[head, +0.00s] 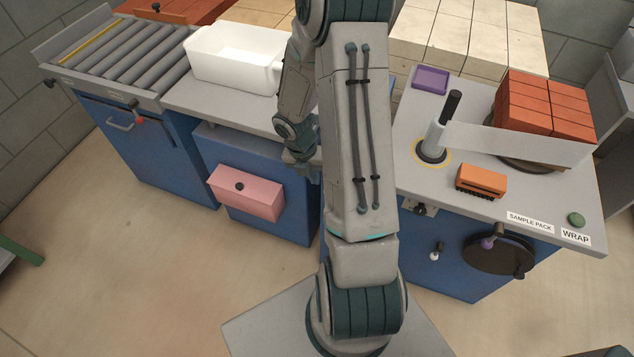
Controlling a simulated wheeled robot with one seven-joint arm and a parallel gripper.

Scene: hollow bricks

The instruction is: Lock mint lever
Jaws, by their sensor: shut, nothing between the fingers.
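I cannot make out a mint lever in the head view; my arm covers the middle of the bench front. My gripper (305,168) hangs at the front edge of the middle bench, right of the pink drawer box, partly hidden behind my arm link. Its fingers are small here and look shut and empty. I cannot tell whether it touches anything. On the right cabinet front are a dark knob (421,209), a small white-tipped knob (435,254) and a dark disc (490,257) with a purple knob.
A pink drawer box (246,193) juts from the middle cabinet. A white bin (236,62) stands above it, beside a roller conveyor (125,52). The right bench holds red bricks (528,105), a wrap roll (434,137) and an orange brush (481,181).

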